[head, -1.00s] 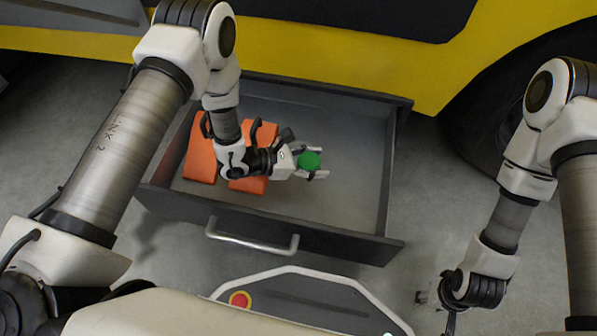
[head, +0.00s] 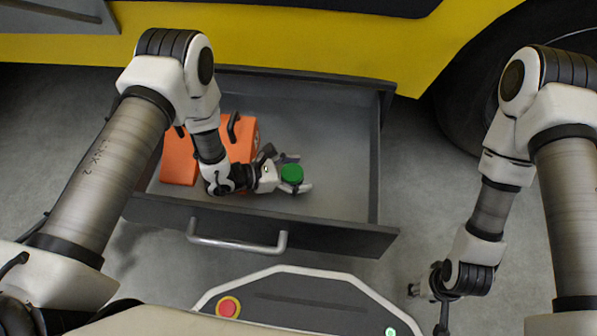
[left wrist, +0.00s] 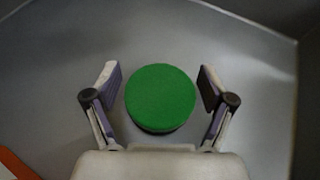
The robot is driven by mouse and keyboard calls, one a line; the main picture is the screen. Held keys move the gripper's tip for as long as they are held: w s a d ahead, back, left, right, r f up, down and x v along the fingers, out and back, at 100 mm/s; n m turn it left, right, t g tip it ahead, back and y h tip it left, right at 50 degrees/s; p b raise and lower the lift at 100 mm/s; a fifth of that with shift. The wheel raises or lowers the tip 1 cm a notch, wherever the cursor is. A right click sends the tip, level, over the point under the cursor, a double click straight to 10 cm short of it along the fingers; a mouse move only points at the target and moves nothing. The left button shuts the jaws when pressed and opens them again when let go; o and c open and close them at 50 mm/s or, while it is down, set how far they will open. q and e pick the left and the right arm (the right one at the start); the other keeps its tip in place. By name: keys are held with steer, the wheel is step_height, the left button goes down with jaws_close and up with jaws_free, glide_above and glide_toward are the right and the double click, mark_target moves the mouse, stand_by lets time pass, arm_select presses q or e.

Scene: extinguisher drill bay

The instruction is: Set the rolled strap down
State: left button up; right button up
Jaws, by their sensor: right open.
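The rolled strap (head: 292,173) is a round green disc inside the open grey drawer (head: 345,200). It also shows in the left wrist view (left wrist: 160,96), with a thin dark edge under its green top. My left gripper (head: 301,174) reaches into the drawer with a finger on each side of the strap. In the left wrist view, a narrow gap shows between each finger and the strap, so the gripper is open around it. The strap appears to be at the drawer floor; its underside is hidden. My right gripper (head: 424,287) is open, low at the right, outside the drawer.
Orange cases with dark handles (head: 180,160) lie in the drawer's left part, partly behind my left arm. The drawer's right part is bare. The drawer has a silver handle (head: 237,243) in front. A yellow vehicle (head: 300,45) and its dark tyre (head: 462,110) stand behind.

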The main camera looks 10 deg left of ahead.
mark_target(286, 174)
arm_select(q)
steer(key=shift+r, duration=0.1)
steer(key=shift+s+a+r+p, duration=0.1)
steer(key=shift+a+r+p, duration=0.15)
steer(key=shift+r+p, duration=0.1)
steer(key=p+v, duration=0.3)
steer(key=v, duration=0.3)
steer(key=shift+a, duration=0.1)
steer(key=shift+s+a+r+p, duration=0.1)
steer(key=shift+s+a+p, duration=0.15)
steer(key=shift+p, duration=0.1)
